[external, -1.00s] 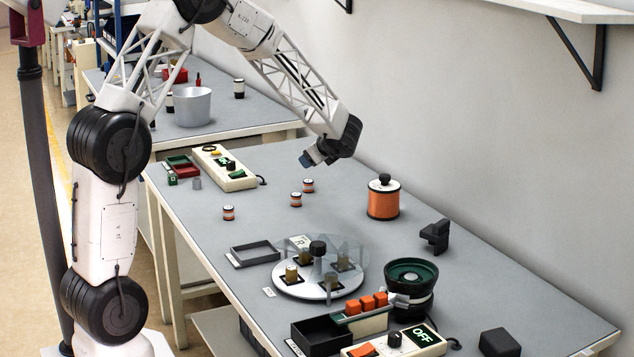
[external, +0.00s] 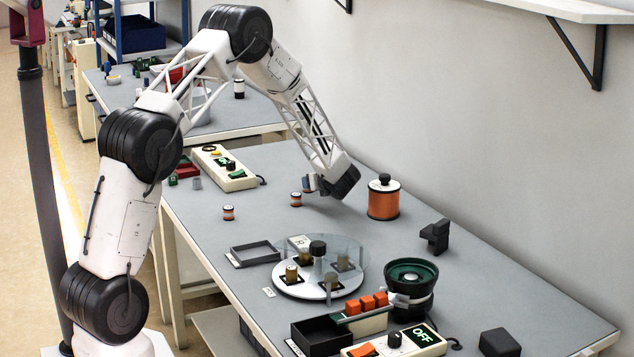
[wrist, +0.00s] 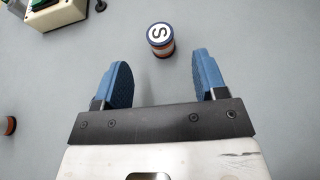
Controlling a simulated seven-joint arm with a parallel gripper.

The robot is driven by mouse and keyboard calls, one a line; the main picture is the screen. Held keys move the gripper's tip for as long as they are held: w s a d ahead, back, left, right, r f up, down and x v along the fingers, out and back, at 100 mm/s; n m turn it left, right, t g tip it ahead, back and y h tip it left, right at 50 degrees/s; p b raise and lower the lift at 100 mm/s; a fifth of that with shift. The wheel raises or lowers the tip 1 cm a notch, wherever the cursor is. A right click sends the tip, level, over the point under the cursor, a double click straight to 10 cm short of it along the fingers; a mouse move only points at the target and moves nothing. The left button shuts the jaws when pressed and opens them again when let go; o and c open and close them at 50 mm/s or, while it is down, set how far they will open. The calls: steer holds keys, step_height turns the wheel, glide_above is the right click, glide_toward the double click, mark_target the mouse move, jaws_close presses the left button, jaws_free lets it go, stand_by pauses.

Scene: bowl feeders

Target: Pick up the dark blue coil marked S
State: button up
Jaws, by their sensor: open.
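The dark blue coil marked S (wrist: 160,36) stands upright on the bench in the wrist view. It has a dark blue rim, a white top with a black S and an orange winding. My gripper (wrist: 161,60) is open and empty, with one blue finger on each side. The coil lies just beyond the fingertips, roughly centred between them, and is not gripped. In the external view my gripper (external: 311,184) is low over the bench and hides most of a coil's spot there.
Two other small orange coils stand nearby, one (external: 296,199) just in front of my gripper and one (external: 228,213) farther left. A large orange spool (external: 383,202) stands to the right. A control box (external: 225,167) lies behind left. Bench between them is clear.

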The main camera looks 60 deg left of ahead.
steer(key=shift+a, duration=0.1)
steer(key=shift+x, duration=1.2)
steer(key=shift+x, duration=2.55)
steer(key=shift+f, duration=0.1)
steer(key=c, duration=1)
